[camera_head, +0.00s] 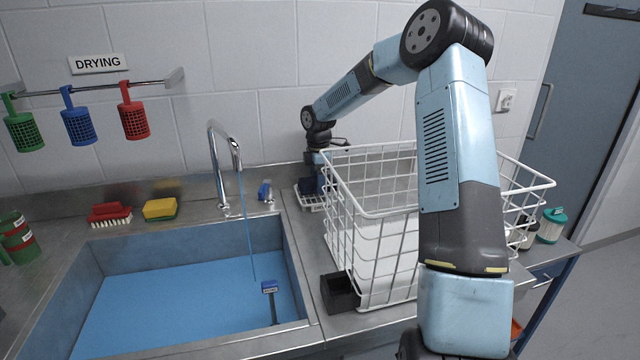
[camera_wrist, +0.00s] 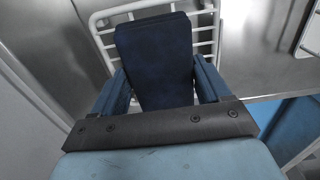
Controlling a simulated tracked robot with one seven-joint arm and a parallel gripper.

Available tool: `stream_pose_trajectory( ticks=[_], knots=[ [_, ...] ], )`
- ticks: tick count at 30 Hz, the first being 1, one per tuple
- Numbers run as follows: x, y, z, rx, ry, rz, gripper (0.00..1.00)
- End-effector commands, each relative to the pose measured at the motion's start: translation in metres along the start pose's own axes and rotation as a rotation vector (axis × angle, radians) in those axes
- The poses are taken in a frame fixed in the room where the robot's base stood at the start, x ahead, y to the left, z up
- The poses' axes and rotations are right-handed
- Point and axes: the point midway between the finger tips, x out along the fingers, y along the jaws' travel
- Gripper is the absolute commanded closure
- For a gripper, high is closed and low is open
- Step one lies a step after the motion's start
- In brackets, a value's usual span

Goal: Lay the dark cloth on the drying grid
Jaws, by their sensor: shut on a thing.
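The dark cloth (camera_wrist: 155,62) is a folded navy pad between the two fingers of my gripper (camera_wrist: 160,82) in the wrist view. My gripper is shut on it. The white wire drying grid (camera_wrist: 100,18) shows behind and around the cloth. In the head view my gripper (camera_head: 313,168) is at the back of the counter, right of the tap, with a dark shape at its lower end. The drying grid (camera_head: 309,203) is just below it. I cannot tell whether the cloth touches the grid.
A large white wire basket (camera_head: 345,215) stands close to the right of the grid. The sink (camera_head: 180,290) with blue water, the tap (camera_head: 236,155) and a blue-topped item (camera_head: 265,190) are to the left. A small black box (camera_head: 340,293) stands at the basket's front corner.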

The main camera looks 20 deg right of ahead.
Motion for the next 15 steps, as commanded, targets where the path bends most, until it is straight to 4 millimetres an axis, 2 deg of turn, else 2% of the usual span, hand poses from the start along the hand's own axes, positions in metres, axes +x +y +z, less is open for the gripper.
stream_pose_trajectory(
  ticks=[3, 11, 12, 15],
  knots=[
    [0.0108, -0.0006, -0.0005, -0.001, 0.0, -0.002, 0.53],
    [0.0111, -0.0003, -0.0003, -0.001, 0.0, -0.001, 0.53],
    [0.0113, -0.0003, -0.0003, -0.001, 0.0, -0.001, 0.22],
    [0.0111, -0.0003, -0.0001, 0.0, 0.0, -0.001, 0.12]
  ],
)
